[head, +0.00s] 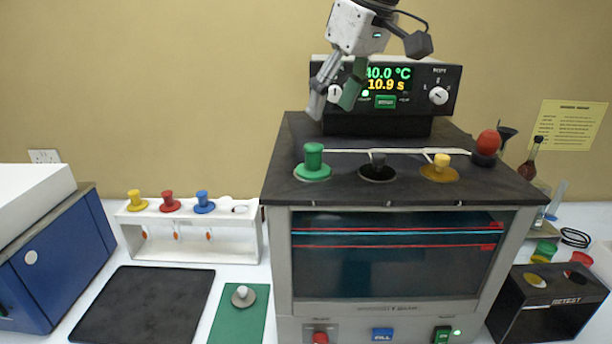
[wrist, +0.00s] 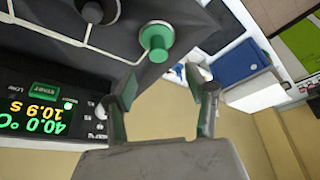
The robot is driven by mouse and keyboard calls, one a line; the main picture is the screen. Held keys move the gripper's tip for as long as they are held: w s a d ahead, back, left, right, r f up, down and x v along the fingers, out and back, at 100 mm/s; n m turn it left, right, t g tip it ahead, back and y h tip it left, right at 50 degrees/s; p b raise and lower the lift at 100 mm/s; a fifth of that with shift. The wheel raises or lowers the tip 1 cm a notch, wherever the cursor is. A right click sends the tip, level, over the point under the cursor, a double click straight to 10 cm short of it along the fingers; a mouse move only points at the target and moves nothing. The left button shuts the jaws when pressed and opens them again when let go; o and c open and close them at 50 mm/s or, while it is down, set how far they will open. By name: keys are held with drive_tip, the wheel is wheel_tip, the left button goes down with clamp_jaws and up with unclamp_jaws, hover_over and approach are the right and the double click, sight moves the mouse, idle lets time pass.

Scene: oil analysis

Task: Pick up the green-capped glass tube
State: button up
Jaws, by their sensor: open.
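The green cap (head: 313,161) of the tube stands upright on the black top of the bath, at its front left. The glass below the cap is hidden inside the bath. In the wrist view the green cap (wrist: 156,38) is beyond the fingertips, near the top middle. My gripper (head: 332,105) is open and empty, above and behind the cap, in front of the control head. Its two fingers show apart in the wrist view (wrist: 162,80), with nothing between them.
The control head (head: 440,90) rises at the back. A white rack (head: 135,234) holds yellow-, red- and blue-capped tubes on the left.

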sight(316, 146)
drive_tip(key=x, duration=0.6)
drive_tip(key=shift+a, duration=0.1)
drive_tip(key=shift+w+p+x, duration=0.2)
drive_tip(key=shift+p+x, duration=0.3)
drive_tip(key=shift+x, duration=2.15)
drive_tip(key=shift+r, duration=0.1)
clamp_jaws()
